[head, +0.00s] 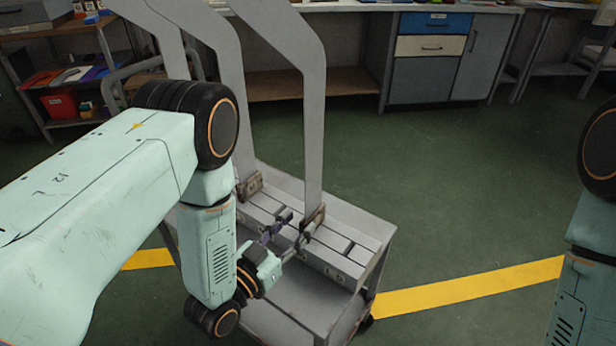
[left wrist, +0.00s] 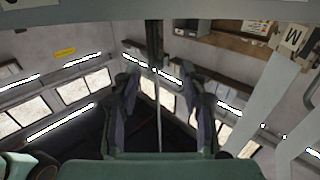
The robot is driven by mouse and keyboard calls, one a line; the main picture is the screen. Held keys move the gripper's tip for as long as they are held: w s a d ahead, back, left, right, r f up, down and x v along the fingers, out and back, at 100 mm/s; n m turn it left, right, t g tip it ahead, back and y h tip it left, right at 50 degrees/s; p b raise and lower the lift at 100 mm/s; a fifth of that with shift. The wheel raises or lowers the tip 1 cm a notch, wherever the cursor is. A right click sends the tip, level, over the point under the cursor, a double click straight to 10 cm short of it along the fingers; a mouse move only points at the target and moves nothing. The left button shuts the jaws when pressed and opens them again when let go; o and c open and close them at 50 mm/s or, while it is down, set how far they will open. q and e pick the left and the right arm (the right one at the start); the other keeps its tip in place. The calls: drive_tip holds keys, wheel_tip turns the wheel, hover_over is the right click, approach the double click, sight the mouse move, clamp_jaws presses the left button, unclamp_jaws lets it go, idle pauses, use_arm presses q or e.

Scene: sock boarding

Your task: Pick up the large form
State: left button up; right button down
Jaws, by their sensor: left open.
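Several tall flat grey forms stand upright in a row on a grey cart. The rightmost form (head: 312,140) is set in a brown clamp (head: 314,220). My left gripper (head: 291,231) is open, low beside that form's foot. In the left wrist view, my open fingers (left wrist: 161,85) flank a thin upright form seen edge-on (left wrist: 158,85); contact cannot be told. Another form (left wrist: 265,100) at the right has a tag marked M (left wrist: 293,37). My right gripper is out of view.
The other forms (head: 228,85) stand close to the left. The grey cart (head: 377,233) has free floor on its right, with a yellow line (head: 465,288). A workbench with drawers (head: 430,46) and a shelf (head: 60,75) stand behind.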

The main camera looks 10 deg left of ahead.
sight(320, 207)
use_arm(q)
drive_tip(key=x, duration=0.2)
drive_tip(key=shift+w+d+f+b, duration=0.2)
drive_tip(key=shift+w+d+b, duration=0.05)
drive_tip(key=shift+w+b, duration=0.05)
drive_tip(key=shift+w+d, duration=0.1)
drive_tip(key=shift+w, duration=0.3)
drive_tip(key=x, duration=0.1)
drive_tip(key=b+x, duration=0.1)
drive_tip(key=x, duration=0.1)
drive_tip(key=b+x, duration=0.1)
drive_tip(key=shift+w+d+f, duration=0.1)
drive_tip(key=shift+d+f, duration=0.2)
drive_tip(key=shift+f, duration=0.1)
drive_tip(key=shift+w, duration=0.3)
drive_tip(key=shift+r, duration=0.2)
drive_tip(key=shift+d+f, duration=0.1)
drive_tip(key=c, duration=0.3)
clamp_jaws()
